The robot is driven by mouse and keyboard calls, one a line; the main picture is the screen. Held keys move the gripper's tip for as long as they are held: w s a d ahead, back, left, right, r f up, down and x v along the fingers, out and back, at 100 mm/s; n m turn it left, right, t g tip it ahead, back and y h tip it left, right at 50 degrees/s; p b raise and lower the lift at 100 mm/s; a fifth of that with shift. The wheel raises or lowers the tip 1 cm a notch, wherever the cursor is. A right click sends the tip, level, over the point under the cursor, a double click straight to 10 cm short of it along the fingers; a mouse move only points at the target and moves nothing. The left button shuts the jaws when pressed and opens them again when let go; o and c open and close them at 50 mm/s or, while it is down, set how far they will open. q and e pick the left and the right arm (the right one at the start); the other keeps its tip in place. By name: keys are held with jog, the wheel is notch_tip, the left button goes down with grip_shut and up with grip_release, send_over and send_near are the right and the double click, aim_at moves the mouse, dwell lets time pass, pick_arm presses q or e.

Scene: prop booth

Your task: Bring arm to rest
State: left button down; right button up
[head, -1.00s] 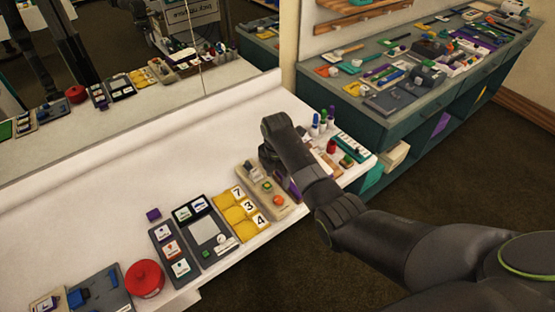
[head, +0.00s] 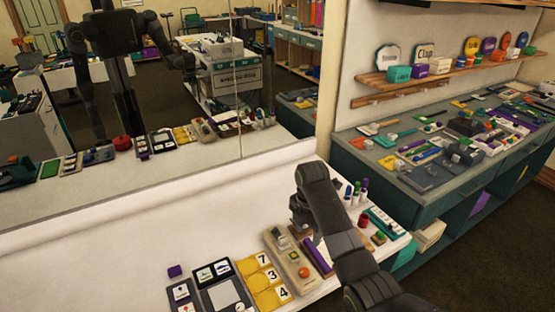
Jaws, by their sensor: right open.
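My right arm (head: 345,240) comes in from the lower right and reaches over the right end of the white counter (head: 130,260). Its gripper (head: 301,226) hangs down from the bent wrist, above the counter near a beige board (head: 288,262) with an orange knob and a purple item (head: 318,256). The jaws are open, with nothing seen held between them; the fingertips are small and dark. My left gripper is not directly in view.
Yellow number cards (head: 262,282), dark picture trays (head: 213,271) and a small purple block (head: 175,271) lie along the counter. Upright markers (head: 357,192) stand right of the wrist. A mirror (head: 190,130) backs the counter. A crowded green bench (head: 400,185) stands at the right.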

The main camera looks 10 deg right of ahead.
jog(key=s+d+f+m+t, duration=0.1)
jog(key=s+d+f+m, duration=0.4)
jog(key=s, duration=0.3)
jog(key=s+d+f+m+t, duration=0.1)
jog(key=s+d+f+m, duration=0.2)
jog(key=s+f+m, duration=0.35)
jog(key=s+d+r+m+t+h, duration=0.1)
jog(key=s+d+r+m, duration=0.2)
jog(key=s, duration=0.5)
jog(key=s+r+m, duration=0.2)
jog(key=s+m, duration=0.4)
jog(key=s, duration=0.2)
jog(key=s+d+r+m+t+h, duration=0.1)
jog(key=s+d+r+m, duration=0.2)
jog(key=s, duration=0.4)
notch_tip(320, 180, down, 31)
jog(key=g+b, duration=0.1)
jog(key=b, duration=0.4)
jog(key=s+f+g+y+b, duration=0.1)
jog(key=s+f+b, duration=0.2)
jog(key=s+f, duration=1.2)
notch_tip(320, 180, down, 4)
jog(key=shift+s+a+m+g+b, duration=0.2)
jog(key=shift+a+m+g+b, duration=0.15)
jog(key=shift+a+m, duration=0.1)
